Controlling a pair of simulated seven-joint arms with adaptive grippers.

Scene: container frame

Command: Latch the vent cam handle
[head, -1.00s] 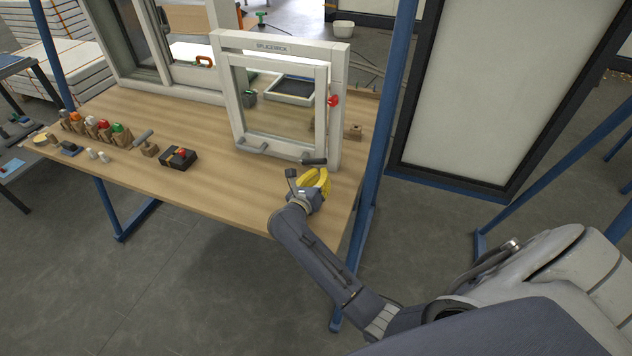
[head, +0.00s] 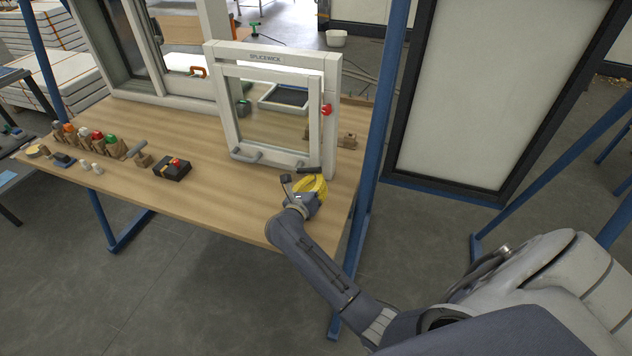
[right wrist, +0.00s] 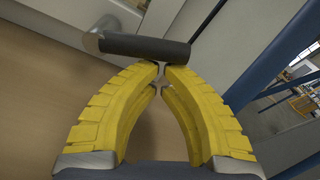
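The vent is a small white frame (head: 332,110) with an inner sash, standing upright on the wooden bench. The cam handle (head: 309,170), with a dark grip, is at the sash's lower right corner. In the right wrist view the dark handle (right wrist: 145,48) lies nearly level across the top, its grey pivot at the left end. My right gripper (head: 317,179) has yellow fingers just in front of and below the handle. In the wrist view its fingertips (right wrist: 161,70) almost meet, with nothing seen between them. Contact with the handle cannot be told. My left gripper is out of view.
A second grey handle (head: 246,155) is on the sash's lower left. A red knob (head: 326,110) is on the frame's right side. A black box (head: 172,169) and several coloured-top items stand left. A blue post (head: 378,130) rises close at the right.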

